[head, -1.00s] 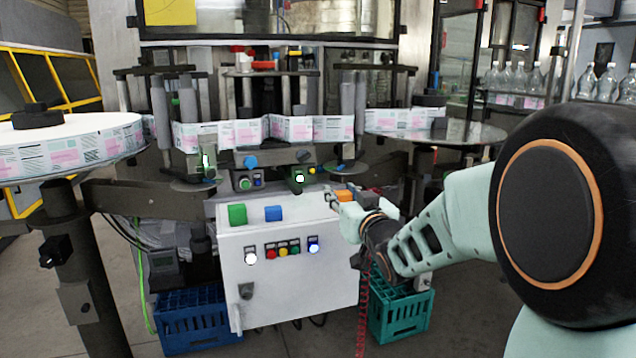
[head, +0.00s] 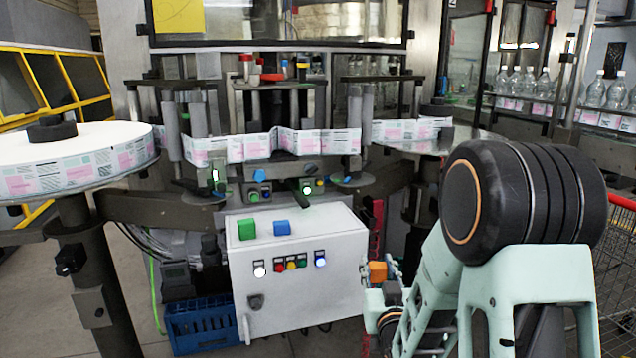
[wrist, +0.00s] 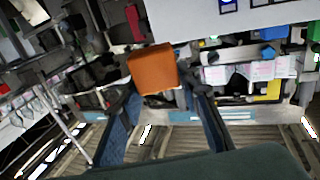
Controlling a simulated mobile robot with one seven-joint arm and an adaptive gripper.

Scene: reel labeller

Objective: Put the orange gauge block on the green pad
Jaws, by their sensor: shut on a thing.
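The orange gauge block (head: 378,271) is held in my gripper (head: 377,285), just to the right of the white control cabinet. In the wrist view the orange block (wrist: 152,69) sits between the tips of the two fingers (wrist: 165,100), which are shut on it. A green square piece (head: 246,229) lies on the cabinet's top, at the left; it is the only thing there that matches the green pad, and it looks rather thick. My gripper is to its right and lower in the picture, well apart from it. The green piece is not clear in the wrist view.
A blue block (head: 282,228) lies close to the right of the green piece on the white cabinet (head: 305,245). The right part of the cabinet's top is bare. The labeller's arms and label strip (head: 270,146) stand behind. A blue crate (head: 203,325) is at the lower left.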

